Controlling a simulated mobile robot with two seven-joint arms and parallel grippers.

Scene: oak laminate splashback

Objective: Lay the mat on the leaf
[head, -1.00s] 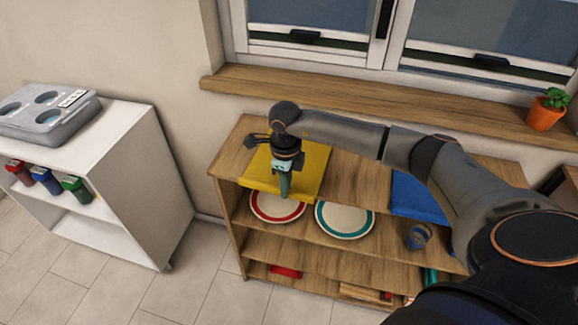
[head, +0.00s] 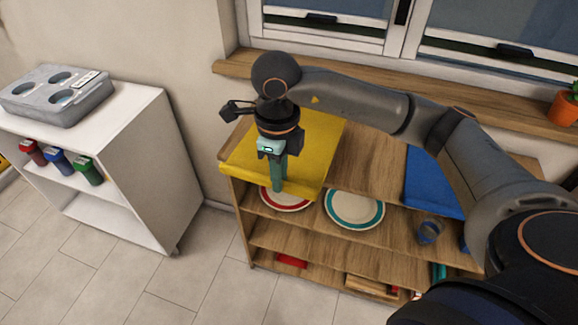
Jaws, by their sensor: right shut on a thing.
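A yellow mat (head: 317,140) is at the left end of the wooden shelf unit's top (head: 372,160), its near edge reaching out over the front. It looks slightly raised, but the gap below it is hard to judge. My right gripper (head: 279,188) points down at the mat's near edge and is shut on it. The arm and wrist hide part of the mat's far side. A blue mat (head: 430,180) lies farther right on the same top, partly behind my arm. I cannot make out which surface is the leaf. My left gripper is not in view.
Below the top are a red-rimmed plate (head: 287,202), a teal-rimmed plate (head: 355,209) and a blue cup (head: 429,232). A white cabinet (head: 145,150) stands left, across a floor gap. The window sill (head: 370,95) and a potted plant (head: 565,106) are behind.

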